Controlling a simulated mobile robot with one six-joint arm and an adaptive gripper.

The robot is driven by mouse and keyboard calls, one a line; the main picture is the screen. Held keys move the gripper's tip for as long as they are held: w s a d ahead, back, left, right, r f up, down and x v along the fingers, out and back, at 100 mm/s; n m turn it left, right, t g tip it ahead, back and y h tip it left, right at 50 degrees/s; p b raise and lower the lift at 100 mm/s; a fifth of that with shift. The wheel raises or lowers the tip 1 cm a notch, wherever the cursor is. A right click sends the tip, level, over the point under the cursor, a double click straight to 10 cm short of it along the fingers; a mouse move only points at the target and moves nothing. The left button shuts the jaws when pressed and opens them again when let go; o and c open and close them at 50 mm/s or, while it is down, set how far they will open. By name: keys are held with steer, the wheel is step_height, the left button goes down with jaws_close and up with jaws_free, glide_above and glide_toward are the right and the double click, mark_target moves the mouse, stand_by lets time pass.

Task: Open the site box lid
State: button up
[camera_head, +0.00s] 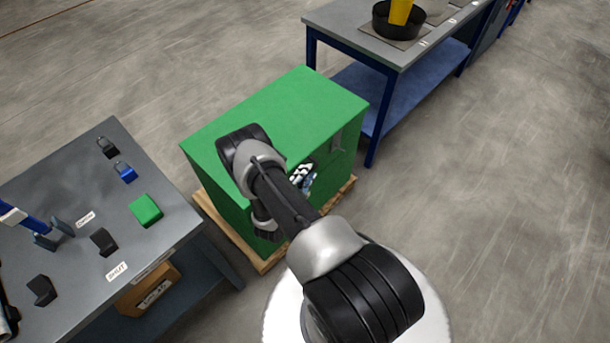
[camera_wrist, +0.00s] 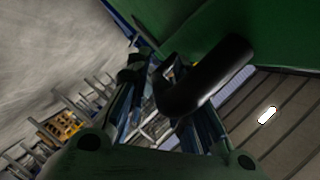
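The site box (camera_head: 285,110) is a green box in the middle of the head view, and its flat top lid looks closed. Its green wall (camera_wrist: 205,22) also fills the top of the wrist view. My arm reaches across its front. My gripper (camera_head: 303,178) is at the front face, partly hidden by the arm. In the wrist view, my gripper (camera_wrist: 155,75) has its fingers apart, with a gap between them. A thick black bent bar (camera_wrist: 222,72), perhaps a handle, crosses by the right finger; I cannot tell whether they touch.
The box stands on a wooden pallet (camera_head: 232,237). A grey table (camera_head: 75,180) with padlocks and a green block (camera_head: 146,210) is at left. A blue-framed workbench (camera_head: 345,45) with a black pan (camera_head: 385,22) stands behind at right. The floor at right is clear.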

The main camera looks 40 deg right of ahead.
steer(key=shift+c, duration=0.5)
jaws_close()
steer(key=shift+r, duration=0.1)
